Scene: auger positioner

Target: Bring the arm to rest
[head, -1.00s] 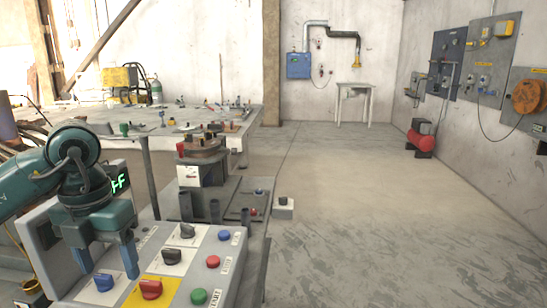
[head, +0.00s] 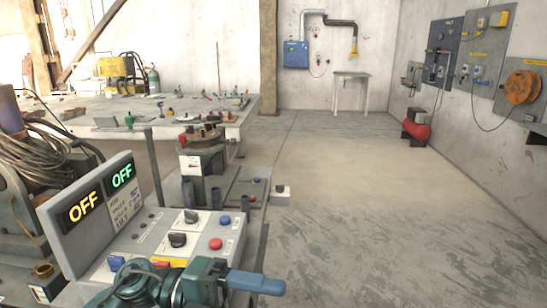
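My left arm comes in low along the bottom edge of the head view. Its teal gripper with blue fingers (head: 255,283) points to the right, in front of the lower part of the control panel. The fingers overlap in this view, so their opening cannot be read. I see nothing held. The grey control panel (head: 146,232) has two displays (head: 83,207) that both read OFF. Black knobs (head: 178,240), a blue button (head: 225,221) and a red button (head: 215,244) show. The lower panel controls are largely hidden by my arm. My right gripper is out of view.
Behind the panel stands the positioner with a round turntable (head: 201,137). A long worktable (head: 95,122) with tools is behind it. Coiled cables (head: 45,150) lie at the left. The concrete floor (head: 380,210) to the right is open.

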